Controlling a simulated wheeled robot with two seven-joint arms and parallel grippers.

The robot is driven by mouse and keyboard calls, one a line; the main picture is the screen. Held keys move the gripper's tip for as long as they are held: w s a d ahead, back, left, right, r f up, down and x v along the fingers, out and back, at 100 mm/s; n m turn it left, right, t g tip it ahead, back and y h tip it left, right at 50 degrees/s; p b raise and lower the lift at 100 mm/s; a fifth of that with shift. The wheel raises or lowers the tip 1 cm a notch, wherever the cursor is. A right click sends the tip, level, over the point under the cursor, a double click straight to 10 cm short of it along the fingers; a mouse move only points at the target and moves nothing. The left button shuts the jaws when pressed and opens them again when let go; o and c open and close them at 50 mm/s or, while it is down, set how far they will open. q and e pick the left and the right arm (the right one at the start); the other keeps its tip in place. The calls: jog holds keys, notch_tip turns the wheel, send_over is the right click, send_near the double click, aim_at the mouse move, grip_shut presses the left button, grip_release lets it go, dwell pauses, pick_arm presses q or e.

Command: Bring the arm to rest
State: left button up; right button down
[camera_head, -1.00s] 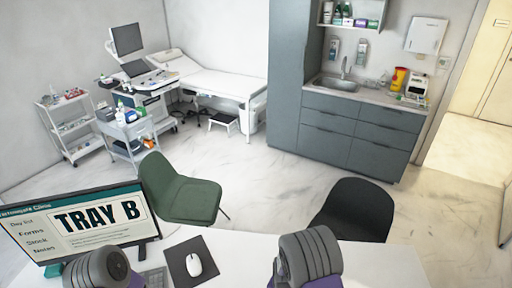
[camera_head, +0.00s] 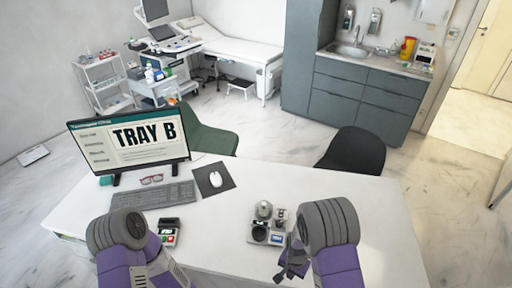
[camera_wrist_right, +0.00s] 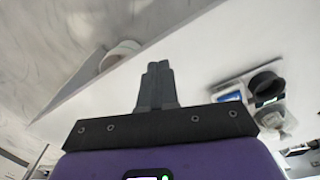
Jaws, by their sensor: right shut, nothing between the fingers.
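My right arm (camera_head: 330,235) comes up from the bottom of the head view, over the front of the white desk (camera_head: 330,192). My right gripper (camera_head: 284,272) is small and dark there, just below a small tray of items. In the right wrist view its fingers (camera_wrist_right: 157,75) are together and empty, with the white desk beyond. My left arm (camera_head: 125,245) shows at the lower left, a grey joint and purple links. Its fingers cannot be seen.
A small tray (camera_head: 254,238) with metal and dark items lies near my right gripper. A small device (camera_head: 168,232), keyboard (camera_head: 153,195), glasses (camera_head: 151,179), mouse (camera_head: 215,179) and monitor (camera_head: 130,138) are on the desk. The desk's right part is clear. Chairs (camera_head: 353,152) stand behind.

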pick_arm(q)
notch_tip(320, 180, down, 10)
jog(key=w+b, duration=0.2)
jog(key=b, duration=0.6)
jog(key=shift+b, duration=0.35)
pick_arm(e)
jog(key=s+a+f+n+y, duration=0.2)
jog(key=s+f+n+y, duration=0.2)
jog(key=s+f, duration=0.8)
jog(key=shift+s+a+f+t, duration=0.15)
jog(key=shift+a+f+t, duration=0.15)
jog(key=shift+f, duration=0.45)
pick_arm(q)
jog(key=shift+r, duration=0.1)
